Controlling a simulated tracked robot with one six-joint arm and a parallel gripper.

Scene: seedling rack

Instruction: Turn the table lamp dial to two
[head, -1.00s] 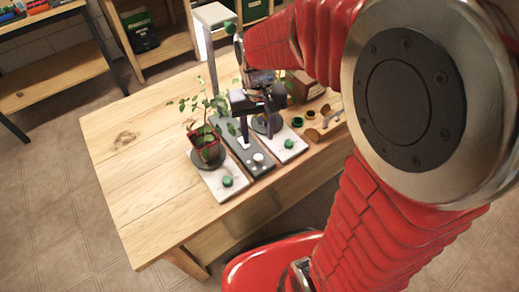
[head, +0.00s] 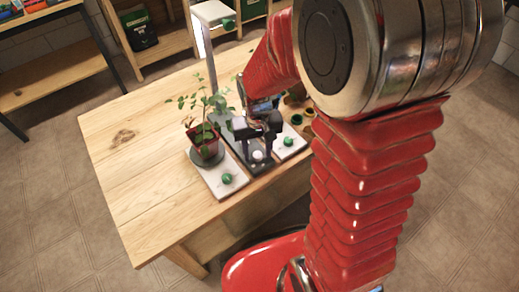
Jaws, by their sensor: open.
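The table lamp has a pale head (head: 212,13) on a grey post, rising behind the plants. A dark grey base strip (head: 236,147) lies below it between two pale plates. A round white dial (head: 258,156) sits on this strip near its front end. Its markings are too small to read. My gripper (head: 258,149) points down with its jaws open, just above or around the white dial. I cannot tell whether the fingers touch it. The gripper hides much of the strip behind the dial.
A potted plant (head: 205,146) stands left of the gripper on a pale plate (head: 215,178) with a green knob (head: 227,178). Another pale plate with a green knob (head: 288,141) is close on the right. The table's left side (head: 130,160) is clear.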

